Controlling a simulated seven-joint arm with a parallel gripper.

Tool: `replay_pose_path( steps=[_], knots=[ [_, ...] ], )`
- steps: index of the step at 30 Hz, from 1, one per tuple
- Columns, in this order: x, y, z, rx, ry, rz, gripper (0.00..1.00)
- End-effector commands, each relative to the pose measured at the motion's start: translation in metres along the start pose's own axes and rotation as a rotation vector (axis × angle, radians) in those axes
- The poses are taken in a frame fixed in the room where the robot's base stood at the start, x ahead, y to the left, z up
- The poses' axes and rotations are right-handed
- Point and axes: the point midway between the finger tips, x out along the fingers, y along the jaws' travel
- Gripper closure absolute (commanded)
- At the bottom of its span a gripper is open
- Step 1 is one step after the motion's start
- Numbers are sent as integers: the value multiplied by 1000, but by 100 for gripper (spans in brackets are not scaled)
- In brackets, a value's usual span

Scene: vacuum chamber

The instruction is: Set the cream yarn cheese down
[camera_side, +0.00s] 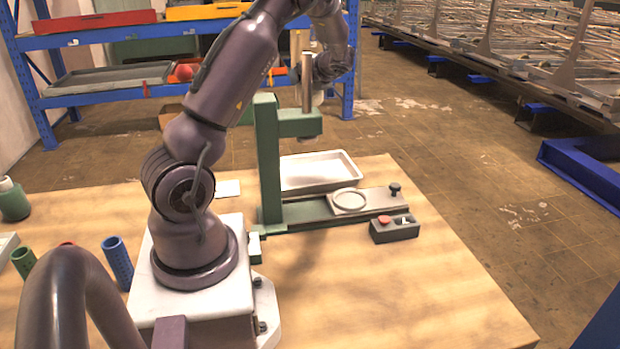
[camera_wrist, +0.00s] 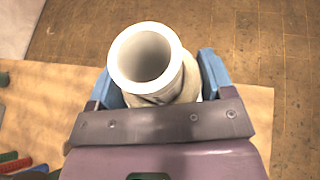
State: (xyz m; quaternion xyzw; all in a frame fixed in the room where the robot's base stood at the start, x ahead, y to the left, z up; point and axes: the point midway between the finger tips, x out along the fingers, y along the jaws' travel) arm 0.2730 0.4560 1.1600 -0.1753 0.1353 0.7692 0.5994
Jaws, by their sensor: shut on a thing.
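The cream yarn cheese (camera_wrist: 172,92) is a pale hollow tube with an open round end facing the camera in the wrist view. My gripper (camera_wrist: 158,82) is shut on it, with one blue finger on each side. In the side view my wrist hangs behind the green press, over the far side of the table. The press hides most of my gripper there, and the yarn cheese is hard to make out. I cannot tell from these views whether its lower end touches anything.
Green and blue tubes (camera_side: 118,262) stand at left. The table's front right is clear. A blue shelf (camera_side: 110,36) stands behind.

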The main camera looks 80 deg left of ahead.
Motion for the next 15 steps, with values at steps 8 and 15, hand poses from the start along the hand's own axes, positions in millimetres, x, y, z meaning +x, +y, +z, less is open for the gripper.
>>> replay_pose_path(
  steps=[8,15],
  knots=[
    [15,-1,-35,8,3,-1,53],
    [35,0,-78,9,4,0,53]
  ],
)
